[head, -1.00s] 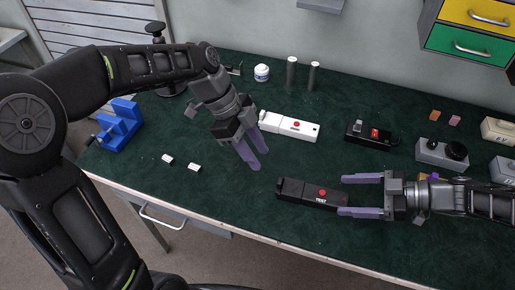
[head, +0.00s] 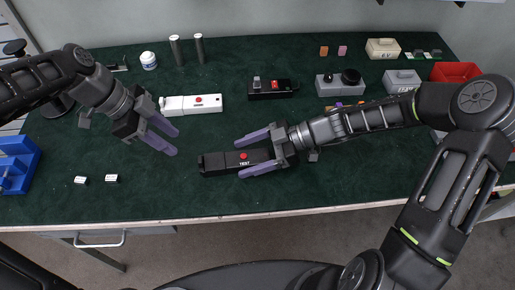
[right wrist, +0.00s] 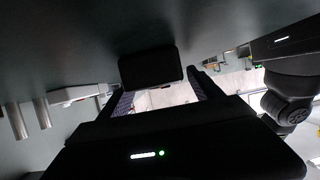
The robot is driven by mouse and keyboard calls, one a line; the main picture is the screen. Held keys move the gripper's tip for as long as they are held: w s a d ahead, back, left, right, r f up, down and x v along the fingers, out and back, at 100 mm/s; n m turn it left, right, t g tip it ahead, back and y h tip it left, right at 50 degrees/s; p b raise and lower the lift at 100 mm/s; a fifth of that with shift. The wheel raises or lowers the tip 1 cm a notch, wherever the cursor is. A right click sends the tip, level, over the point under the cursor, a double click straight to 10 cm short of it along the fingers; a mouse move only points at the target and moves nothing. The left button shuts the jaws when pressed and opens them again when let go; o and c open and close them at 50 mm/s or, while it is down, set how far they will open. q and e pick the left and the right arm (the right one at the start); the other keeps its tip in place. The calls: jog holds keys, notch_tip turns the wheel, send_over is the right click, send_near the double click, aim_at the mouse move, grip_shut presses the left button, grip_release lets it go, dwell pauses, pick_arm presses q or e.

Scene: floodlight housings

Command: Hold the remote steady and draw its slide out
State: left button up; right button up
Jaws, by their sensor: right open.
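The black remote (head: 222,163), with a red button and the word TEST, lies flat on the dark green bench top. My right gripper (head: 240,160) is open, its two purple fingers along the remote's long sides over its right part; I cannot tell whether they touch it. In the right wrist view the remote's dark end (right wrist: 152,68) shows between the fingers. My left gripper (head: 176,143) is open and empty, up and left of the remote's left end, clear of it. The slide cannot be made out as a separate part.
A white remote (head: 178,105) lies behind, close to my left gripper. A black box with a red switch (head: 268,92) and a grey box with a black knob (head: 328,88) stand further right. Two small white pieces (head: 112,178) lie front left. The bench front is mostly clear.

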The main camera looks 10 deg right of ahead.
jog(key=shift+a+f, duration=0.25)
jog(key=shift+a, duration=0.45)
jog(key=shift+c, duration=0.5)
jog(key=shift+c, duration=1)
jog(key=shift+c, duration=0.3)
jog(key=c, duration=1.2)
